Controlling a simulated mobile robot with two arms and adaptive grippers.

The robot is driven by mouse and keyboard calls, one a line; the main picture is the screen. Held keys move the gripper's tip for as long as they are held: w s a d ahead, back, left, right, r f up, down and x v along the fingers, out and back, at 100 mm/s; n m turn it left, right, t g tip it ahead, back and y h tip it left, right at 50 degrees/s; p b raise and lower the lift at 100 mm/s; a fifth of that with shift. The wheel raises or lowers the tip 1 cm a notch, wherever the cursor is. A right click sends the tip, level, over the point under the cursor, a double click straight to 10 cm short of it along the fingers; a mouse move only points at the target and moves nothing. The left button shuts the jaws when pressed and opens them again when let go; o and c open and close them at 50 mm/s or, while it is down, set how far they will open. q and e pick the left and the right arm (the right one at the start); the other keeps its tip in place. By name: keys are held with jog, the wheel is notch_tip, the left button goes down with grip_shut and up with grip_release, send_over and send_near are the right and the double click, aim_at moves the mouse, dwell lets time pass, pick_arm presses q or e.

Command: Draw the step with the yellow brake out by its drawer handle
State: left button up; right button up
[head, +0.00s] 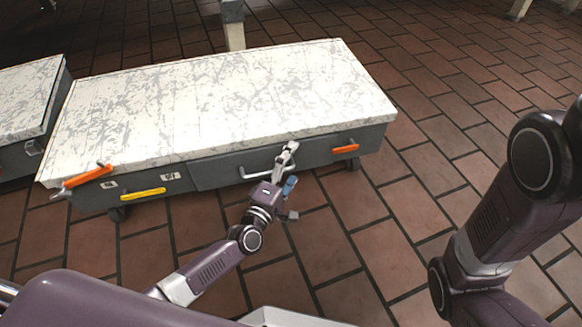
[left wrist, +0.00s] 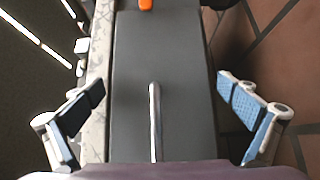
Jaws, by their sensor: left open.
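The step (head: 220,95) is a long low block with a worn white top and a dark grey front. The yellow brake (head: 143,193) is on the left part of its front. The pale drawer handle (head: 258,176) is a bar on the grey drawer front (head: 220,172). My left gripper (head: 289,169) is open at the handle's right end. In the left wrist view the handle (left wrist: 155,120) lies between the spread fingers of my left gripper (left wrist: 168,100), with a gap on each side. The drawer looks shut. My right gripper is out of view.
Orange levers sit at the front left (head: 88,177) and front right (head: 345,148) of the step. A second white-topped block (head: 28,95) stands close at the left. The brown tiled floor (head: 400,205) in front and to the right is clear.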

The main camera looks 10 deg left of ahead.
pick_arm(q)
jog(key=shift+c, duration=0.6)
jog(key=c, duration=1.6)
jog(key=shift+c, duration=0.2)
jog(key=shift+s, duration=0.1)
